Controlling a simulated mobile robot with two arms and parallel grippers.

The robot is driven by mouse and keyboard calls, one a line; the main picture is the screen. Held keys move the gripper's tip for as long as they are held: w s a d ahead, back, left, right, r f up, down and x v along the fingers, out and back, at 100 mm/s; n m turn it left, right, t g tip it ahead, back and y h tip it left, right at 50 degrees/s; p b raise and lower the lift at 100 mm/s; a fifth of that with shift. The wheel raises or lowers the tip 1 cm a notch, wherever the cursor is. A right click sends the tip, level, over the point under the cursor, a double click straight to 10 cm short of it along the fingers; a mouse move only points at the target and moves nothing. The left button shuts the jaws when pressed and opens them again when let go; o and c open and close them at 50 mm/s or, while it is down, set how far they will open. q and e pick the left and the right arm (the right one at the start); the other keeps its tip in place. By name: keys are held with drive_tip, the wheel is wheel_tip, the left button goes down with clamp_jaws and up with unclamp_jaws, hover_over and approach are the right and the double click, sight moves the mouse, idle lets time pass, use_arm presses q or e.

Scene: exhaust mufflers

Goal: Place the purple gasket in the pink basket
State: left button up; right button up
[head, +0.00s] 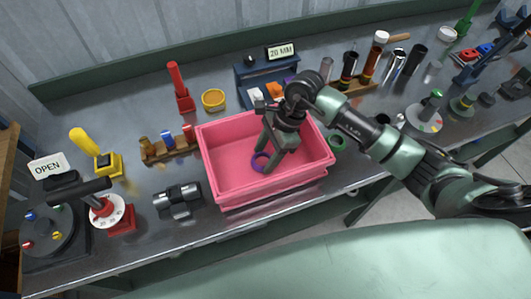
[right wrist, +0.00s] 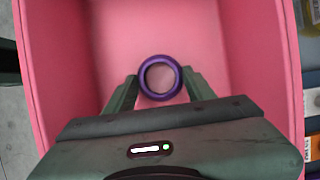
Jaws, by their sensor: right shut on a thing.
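The purple gasket (head: 261,162) is a small ring. My right gripper (head: 267,160) is shut on it, inside the outline of the pink basket (head: 213,170). In the right wrist view the gasket (right wrist: 160,77) sits between the two fingertips of my right gripper (right wrist: 160,84), over the basket floor (right wrist: 155,30). I cannot tell whether the gasket touches the floor. The rest of the basket looks empty. My left gripper does not show.
A green ring (head: 337,142) lies just right of the basket. A blue shelf (head: 262,72) stands behind the basket.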

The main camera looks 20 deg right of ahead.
drive_tip(key=shift+f, duration=0.2)
drive_tip(key=o, duration=1.4)
drive_tip(key=shift+r, duration=0.1)
drive_tip(key=shift+r, duration=0.1)
drive_tip(key=shift+r, duration=0.15)
drive_tip(key=b+v, duration=0.2)
drive_tip(key=v, duration=0.9)
drive_tip(key=shift+d+r, duration=0.25)
drive_tip(key=shift+r, duration=0.1)
